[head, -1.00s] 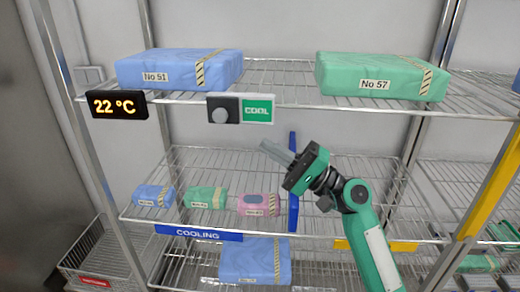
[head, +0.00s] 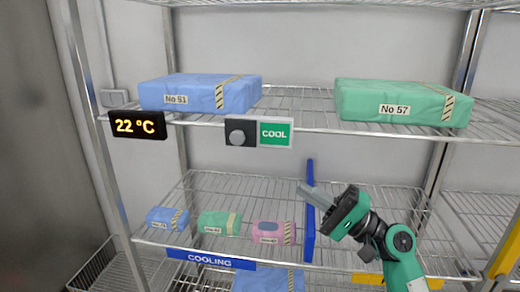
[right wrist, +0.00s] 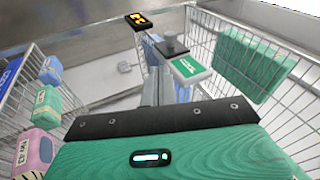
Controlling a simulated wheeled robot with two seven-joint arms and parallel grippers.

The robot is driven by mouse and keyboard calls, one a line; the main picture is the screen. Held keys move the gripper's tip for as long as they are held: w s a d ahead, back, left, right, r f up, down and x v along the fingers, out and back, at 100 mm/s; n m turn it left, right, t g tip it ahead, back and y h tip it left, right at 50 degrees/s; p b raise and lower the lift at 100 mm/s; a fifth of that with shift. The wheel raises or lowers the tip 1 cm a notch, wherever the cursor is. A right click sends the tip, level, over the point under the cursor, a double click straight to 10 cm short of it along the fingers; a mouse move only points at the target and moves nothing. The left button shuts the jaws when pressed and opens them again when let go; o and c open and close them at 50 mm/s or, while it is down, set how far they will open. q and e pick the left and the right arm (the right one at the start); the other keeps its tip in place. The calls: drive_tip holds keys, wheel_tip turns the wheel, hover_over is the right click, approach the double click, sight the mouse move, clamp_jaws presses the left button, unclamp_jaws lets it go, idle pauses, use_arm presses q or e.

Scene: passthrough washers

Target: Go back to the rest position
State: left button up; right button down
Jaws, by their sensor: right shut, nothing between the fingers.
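My right gripper (head: 308,188) is shut and empty. It is in front of the wire rack, beside the blue upright divider (head: 310,215), with its fingers pointing up and left. In the right wrist view its shut fingers (right wrist: 157,92) point toward the COOL sign (right wrist: 190,67). The sign also shows on the upper shelf's front edge in the head view (head: 275,132), with a dark knob panel (head: 239,133) next to it. The gripper is below and to the right of the sign, apart from it. My left gripper is not in view.
The upper shelf holds a blue pack No 51 (head: 200,93) and a green pack No 57 (head: 403,102). A display (head: 138,125) reads 22 °C. Small blue (head: 167,218), green (head: 219,223) and pink (head: 273,232) packs lie on the lower shelf. A wire basket (head: 90,268) stands lower left.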

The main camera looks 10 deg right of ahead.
drive_tip(key=s+a+f+n+g+h, duration=0.15)
drive_tip(key=s+f+h, duration=0.25)
drive_tip(key=f, duration=0.5)
drive_tip(key=s+a+f+n+h, duration=0.1)
drive_tip(key=s+f+n+h, duration=0.15)
drive_tip(key=f, duration=0.75)
drive_tip(key=s+a+f+n+g+h, duration=0.1)
drive_tip(key=s+f+h, duration=0.35)
drive_tip(key=f, duration=0.45)
drive_tip(key=s+d+f+n+g+h, duration=0.1)
drive_tip(key=s+d+f+g+h, duration=0.1)
drive_tip(key=s+d+f+h, duration=0.55)
drive_tip(key=s+d+f+n+g+h, duration=0.1)
drive_tip(key=s+d+f+g+h, duration=0.2)
drive_tip(key=s, duration=0.7)
wheel_tip(320, 180, down, 33)
drive_tip(key=y, duration=0.1)
drive_tip(key=s+d+f+g, duration=0.2)
drive_tip(key=s+d+f, duration=0.1)
drive_tip(key=s+f, duration=1.6)
drive_tip(key=shift+s+d, duration=0.15)
